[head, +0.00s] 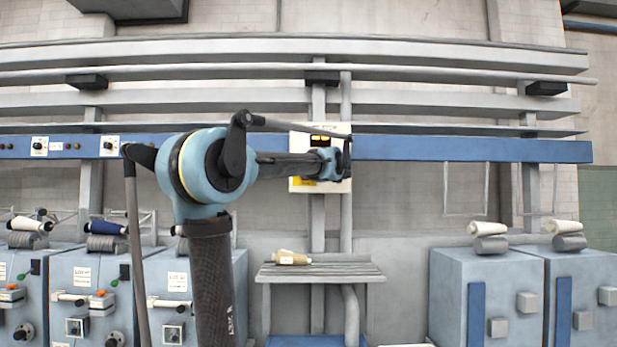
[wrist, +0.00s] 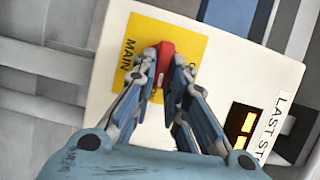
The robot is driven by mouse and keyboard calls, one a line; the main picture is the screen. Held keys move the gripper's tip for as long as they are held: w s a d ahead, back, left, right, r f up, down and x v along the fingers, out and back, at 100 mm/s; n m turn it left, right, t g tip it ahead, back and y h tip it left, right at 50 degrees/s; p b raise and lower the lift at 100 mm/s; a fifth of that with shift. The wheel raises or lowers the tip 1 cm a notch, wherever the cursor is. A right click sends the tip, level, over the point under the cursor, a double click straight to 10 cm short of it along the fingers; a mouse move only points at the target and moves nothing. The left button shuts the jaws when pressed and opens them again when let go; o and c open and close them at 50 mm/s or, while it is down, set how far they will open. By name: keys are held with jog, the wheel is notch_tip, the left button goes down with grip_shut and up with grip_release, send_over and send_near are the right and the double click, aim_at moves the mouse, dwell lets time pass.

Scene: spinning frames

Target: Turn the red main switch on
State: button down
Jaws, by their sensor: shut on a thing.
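The red main switch (wrist: 166,55) sits on a yellow label plate (wrist: 135,40) on a white panel (wrist: 215,65) in the wrist view. The yellow plate carries the word MAIN. My gripper (wrist: 168,70) has its two fingers closed on the red switch, one on each side. In the head view the white panel (head: 338,185) is mounted on an upright post, and my gripper (head: 340,163) is in front of it. The red switch is hidden behind my gripper there. The exact turn position of the switch is hard to tell.
A lit yellow display (wrist: 243,130) and a LAST ST label (wrist: 278,125) are on the same panel. A small slatted table (head: 320,272) with a bobbin (head: 291,258) stands below. A blue rail (head: 470,149) runs behind.

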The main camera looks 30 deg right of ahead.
jog(key=shift+f+m, duration=0.15)
jog(key=shift+m, duration=0.25)
jog(key=c, duration=1.6)
grip_release()
jog(key=s+a, duration=0.2)
jog(key=s, duration=0.9)
jog(key=shift+s, duration=0.3)
